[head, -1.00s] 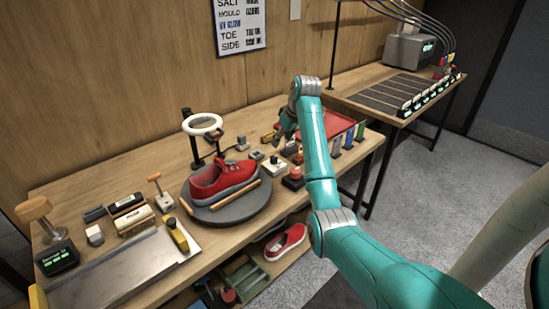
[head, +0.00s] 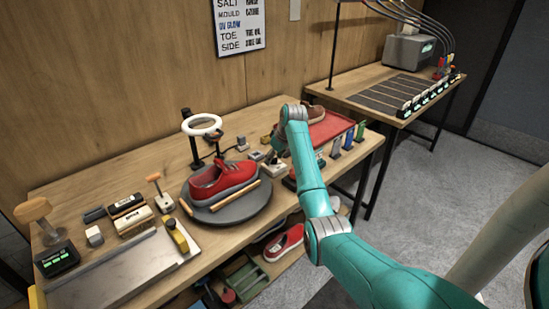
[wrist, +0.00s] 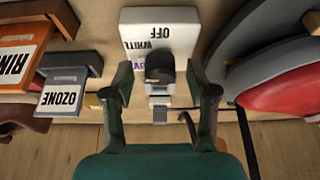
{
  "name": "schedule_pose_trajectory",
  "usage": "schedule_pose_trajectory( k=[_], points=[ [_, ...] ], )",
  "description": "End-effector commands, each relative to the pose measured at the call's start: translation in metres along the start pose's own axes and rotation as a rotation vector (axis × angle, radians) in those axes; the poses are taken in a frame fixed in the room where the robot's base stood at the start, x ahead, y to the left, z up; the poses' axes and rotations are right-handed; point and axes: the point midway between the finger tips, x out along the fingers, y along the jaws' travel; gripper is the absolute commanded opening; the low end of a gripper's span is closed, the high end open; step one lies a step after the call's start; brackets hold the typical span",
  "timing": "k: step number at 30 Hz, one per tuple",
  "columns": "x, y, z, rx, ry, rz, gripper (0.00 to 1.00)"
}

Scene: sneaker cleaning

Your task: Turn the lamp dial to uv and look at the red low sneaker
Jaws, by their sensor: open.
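The lamp dial's white box (wrist: 178,22) fills the top middle of the wrist view, marked OFF and WHITE, with a partly hidden purple label. Its dark knob (wrist: 160,68) appears between the fingers of my open gripper (wrist: 161,85); I cannot tell whether they touch it. In the head view my gripper (head: 277,150) is low over the dial box, which it partly hides. The red low sneaker (head: 222,180) with a grey sole sits on the round grey turntable (head: 240,211), left of my gripper. The ring lamp (head: 202,124) stands behind it.
An OZONE block (wrist: 66,88) and an orange block (wrist: 25,50) stand left of the dial in the wrist view. A red tray (head: 335,128) with a shoe lies beyond my arm. Another red sneaker (head: 284,241) is on the lower shelf. A metal plate (head: 125,272) lies front left.

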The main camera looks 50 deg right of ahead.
Motion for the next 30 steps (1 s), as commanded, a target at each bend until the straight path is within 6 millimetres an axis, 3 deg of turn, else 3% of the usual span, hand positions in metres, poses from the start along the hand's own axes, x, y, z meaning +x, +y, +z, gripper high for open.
schedule_pose_trajectory(
  k=[4, 11, 12, 22, 30],
  points=[
    [0.0000, -0.0001, 0.0000, 0.000, 0.000, 0.000, 0.58],
    [-0.0001, -0.0001, 0.0000, 0.000, 0.000, 0.000, 0.03],
    [0.0000, -0.0001, 0.0000, 0.000, 0.000, 0.000, 0.00],
    [0.0002, 0.0001, 0.0001, -0.040, 0.000, -0.019, 0.00],
    [-0.0004, 0.0018, -0.0002, -0.194, 0.000, -0.082, 0.00]
  ],
)
